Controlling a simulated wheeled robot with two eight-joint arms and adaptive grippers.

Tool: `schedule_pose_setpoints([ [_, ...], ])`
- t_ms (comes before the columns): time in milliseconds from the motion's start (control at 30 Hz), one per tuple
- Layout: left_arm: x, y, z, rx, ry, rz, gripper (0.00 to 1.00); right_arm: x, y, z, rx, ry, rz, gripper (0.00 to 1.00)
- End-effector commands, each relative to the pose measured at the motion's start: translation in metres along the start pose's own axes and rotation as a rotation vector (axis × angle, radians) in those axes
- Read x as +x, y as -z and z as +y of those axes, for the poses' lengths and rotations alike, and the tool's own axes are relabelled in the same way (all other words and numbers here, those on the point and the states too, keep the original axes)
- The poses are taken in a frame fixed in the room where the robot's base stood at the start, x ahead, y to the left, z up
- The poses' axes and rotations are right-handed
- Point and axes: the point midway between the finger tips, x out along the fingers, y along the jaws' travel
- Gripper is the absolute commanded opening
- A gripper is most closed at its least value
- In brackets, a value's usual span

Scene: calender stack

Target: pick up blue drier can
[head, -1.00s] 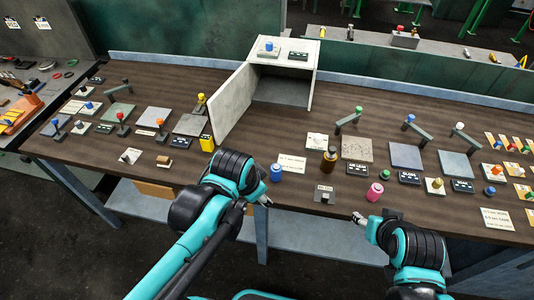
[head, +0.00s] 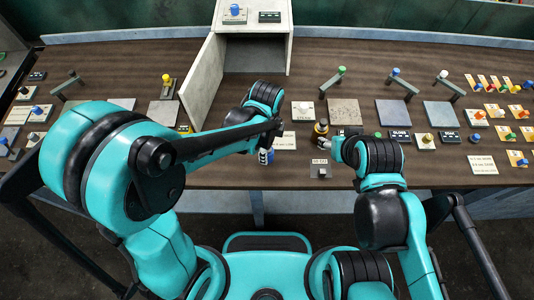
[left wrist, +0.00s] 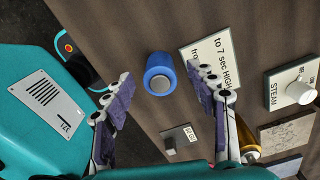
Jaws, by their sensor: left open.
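The blue drier can (head: 265,157) stands on the brown table near its front edge, partly covered by my left gripper (head: 267,150) in the head view. In the left wrist view the blue can (left wrist: 157,66) shows its grey round end. It lies between and just beyond the two spread fingertips of my left gripper (left wrist: 165,88). The fingers are open and empty, with a gap on both sides of the can. My right gripper (head: 335,147) is beside the brown bottle (head: 321,129); its fingers are too small to read.
A white label card (head: 285,141) lies just right of the can. A small grey switch block (head: 320,169) sits near the front edge, also seen in the left wrist view (left wrist: 180,137). A grey open box (head: 205,80) stands behind. Panels and knobs crowd the right side.

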Motion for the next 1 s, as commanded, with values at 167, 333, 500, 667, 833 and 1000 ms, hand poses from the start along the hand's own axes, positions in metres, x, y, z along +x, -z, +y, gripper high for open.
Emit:
schedule_pose_setpoints([
  [167, 0.027, 0.002, 0.0, 0.0, 0.001, 0.0, 0.57, 0.01, -0.007, 0.0, 0.0, 0.0, 0.0, 0.52],
  [333, 0.031, 0.002, 0.001, -0.001, 0.001, 0.0, 0.57, 0.01, -0.007, 0.0, 0.0, 0.0, 0.0, 0.52],
  [500, 0.03, 0.002, 0.001, -0.001, 0.001, 0.0, 0.47, 0.01, -0.007, 0.0, 0.0, 0.0, 0.0, 0.52],
  [667, 0.03, 0.002, 0.001, -0.001, 0.001, 0.0, 0.05, 0.01, -0.007, 0.0, 0.0, 0.0, 0.0, 0.52],
  [833, 0.03, 0.002, 0.001, -0.001, 0.001, 0.0, 0.02, 0.01, -0.007, 0.0, 0.0, 0.0, 0.0, 0.52],
  [1000, 0.029, 0.002, 0.0, -0.001, 0.001, 0.0, 0.02, 0.009, -0.006, 0.0, 0.0, 0.0, 0.0, 0.52],
])
